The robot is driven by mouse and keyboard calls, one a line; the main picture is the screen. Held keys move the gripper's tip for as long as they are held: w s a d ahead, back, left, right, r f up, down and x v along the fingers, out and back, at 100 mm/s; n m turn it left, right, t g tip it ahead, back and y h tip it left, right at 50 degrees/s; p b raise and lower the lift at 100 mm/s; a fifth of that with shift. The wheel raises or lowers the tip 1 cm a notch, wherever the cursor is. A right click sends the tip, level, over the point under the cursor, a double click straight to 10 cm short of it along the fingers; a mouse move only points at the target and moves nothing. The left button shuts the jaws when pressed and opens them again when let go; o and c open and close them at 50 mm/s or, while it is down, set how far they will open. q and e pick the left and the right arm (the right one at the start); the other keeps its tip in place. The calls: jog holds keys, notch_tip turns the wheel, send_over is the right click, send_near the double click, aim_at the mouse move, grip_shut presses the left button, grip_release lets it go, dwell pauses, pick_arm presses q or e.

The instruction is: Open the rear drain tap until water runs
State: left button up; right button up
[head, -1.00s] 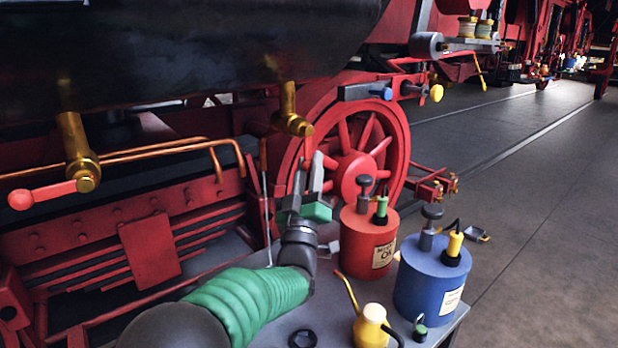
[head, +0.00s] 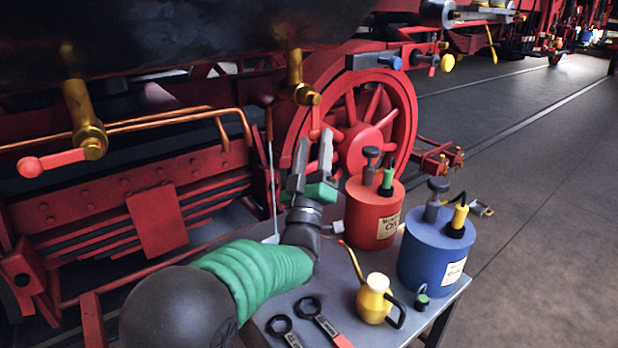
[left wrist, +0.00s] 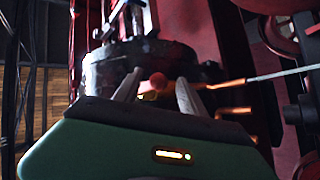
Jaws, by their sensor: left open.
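Two brass drain taps hang under the black cylinder. The left tap (head: 90,138) has its red lever (head: 50,162) lying sideways to the left. The right tap (head: 304,92) has its red lever (head: 314,121) hanging down. The pictures do not settle which one is the rear tap. My left gripper (head: 314,138) is open just below the right tap, its fingertips around or close to the lever's lower end. In the left wrist view the lever's red round end (left wrist: 158,80) shows between the two finger tips; contact cannot be told. No water shows at either tap. My right gripper is out of view.
Copper pipes (head: 170,119) run between the taps. A red spoked wheel (head: 365,148) stands behind my gripper. A grey table (head: 420,308) below carries a red can (head: 373,222), a blue can (head: 428,262), a yellow oiler (head: 373,300) and two wrenches (head: 318,318).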

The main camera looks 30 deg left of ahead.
pick_arm(q)
jog(key=v, duration=1.4)
jog(key=shift+s+p, duration=0.35)
jog(key=shift+p, duration=0.05)
jog(key=shift+f, duration=0.15)
